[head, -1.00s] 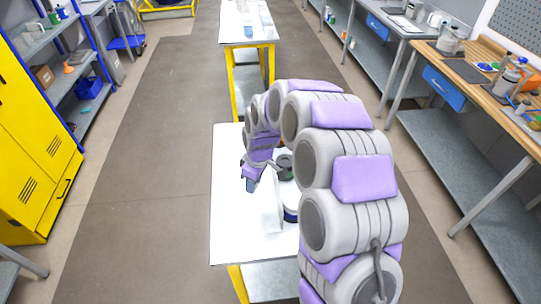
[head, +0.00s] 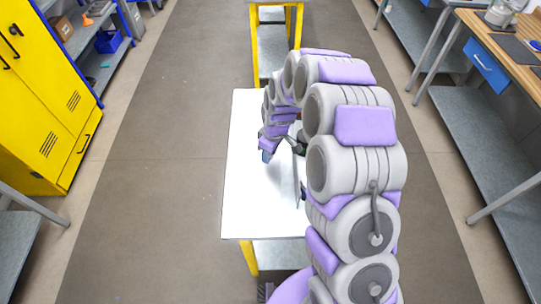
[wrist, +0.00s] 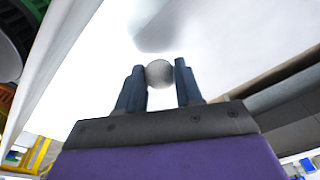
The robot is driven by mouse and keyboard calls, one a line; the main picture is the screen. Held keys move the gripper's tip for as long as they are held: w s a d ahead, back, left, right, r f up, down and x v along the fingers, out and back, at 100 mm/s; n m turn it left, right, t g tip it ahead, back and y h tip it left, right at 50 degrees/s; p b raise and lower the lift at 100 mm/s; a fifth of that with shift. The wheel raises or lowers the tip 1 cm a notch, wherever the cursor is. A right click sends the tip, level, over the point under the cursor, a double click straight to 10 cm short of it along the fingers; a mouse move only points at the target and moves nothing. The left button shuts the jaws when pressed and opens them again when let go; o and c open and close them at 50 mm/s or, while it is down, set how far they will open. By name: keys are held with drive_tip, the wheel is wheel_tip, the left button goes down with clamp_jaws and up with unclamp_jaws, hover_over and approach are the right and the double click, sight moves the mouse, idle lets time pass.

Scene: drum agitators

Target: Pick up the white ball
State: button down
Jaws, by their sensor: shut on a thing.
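The white ball (wrist: 159,73) shows pale grey between the two dark blue fingertips of my gripper (wrist: 160,70) in the wrist view. My gripper is shut on it. A soft shadow lies on the white surface beyond the ball, apart from it, so the ball appears held above the surface. In the head view my gripper (head: 267,156) is over the white tabletop (head: 250,205), left of my arm. The ball cannot be made out there.
A dark rounded object (wrist: 12,45) stands at the left of the wrist view, beside a pale upright panel. A yellow cabinet (head: 45,110) is at left and a wooden workbench (head: 515,45) at right. Floor is clear on both sides of the table.

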drive_tip(key=shift+a+f, duration=0.45)
drive_tip(key=shift+f, duration=0.15)
drive_tip(key=shift+a+f, duration=0.4)
drive_tip(key=shift+f, duration=0.2)
drive_tip(key=shift+a, duration=0.15)
drive_tip(key=c, duration=1.1)
unclamp_jaws()
drive_tip(key=shift+d+r, duration=0.1)
drive_tip(key=shift+d, duration=0.15)
drive_tip(key=o, duration=0.4)
drive_tip(key=shift+d+r, duration=0.1)
drive_tip(key=shift+d, duration=0.6)
drive_tip(key=shift+c, duration=0.2)
